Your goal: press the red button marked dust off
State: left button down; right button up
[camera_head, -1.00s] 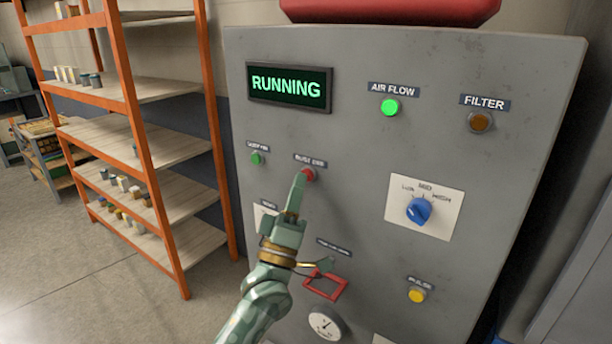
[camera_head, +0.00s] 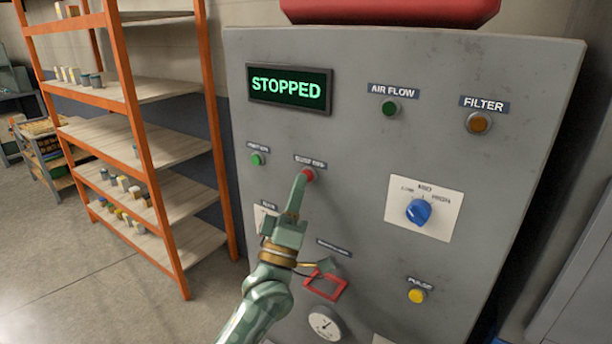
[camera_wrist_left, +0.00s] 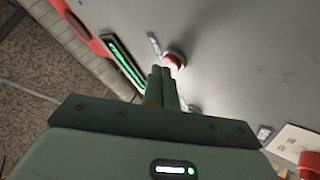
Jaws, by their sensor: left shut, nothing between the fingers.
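The red button (camera_head: 308,174) sits on the grey panel under a small label that reads roughly "DUST OFF". In the left wrist view the red button (camera_wrist_left: 174,60) stands just beyond my fingertips. My left gripper (camera_head: 300,178) is shut and empty, its fingertips at the button's lower left edge. The tips overlap the button in the head view; I cannot tell whether they touch it. In the left wrist view the left gripper (camera_wrist_left: 160,72) points at the panel. The display (camera_head: 288,89) reads "STOPPED" in green. My right gripper is not in view.
The panel (camera_head: 350,150) also carries a green button (camera_head: 257,159), an unlit air flow lamp (camera_head: 390,108), an amber filter lamp (camera_head: 479,122), a blue knob (camera_head: 418,211), a yellow button (camera_head: 417,296), a red frame (camera_head: 326,285) and a gauge (camera_head: 325,323). An orange shelf (camera_head: 140,130) stands left.

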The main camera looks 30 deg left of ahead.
pick_arm(q)
jog(key=shift+s, duration=0.55)
jog(key=s+p, duration=0.1)
jog(key=s, duration=0.2)
jog(key=s+p, duration=0.1)
jog(key=s, duration=0.1)
jog(key=shift+a+p, duration=0.25)
jog(key=shift+p, duration=0.05)
dwell(0.6)
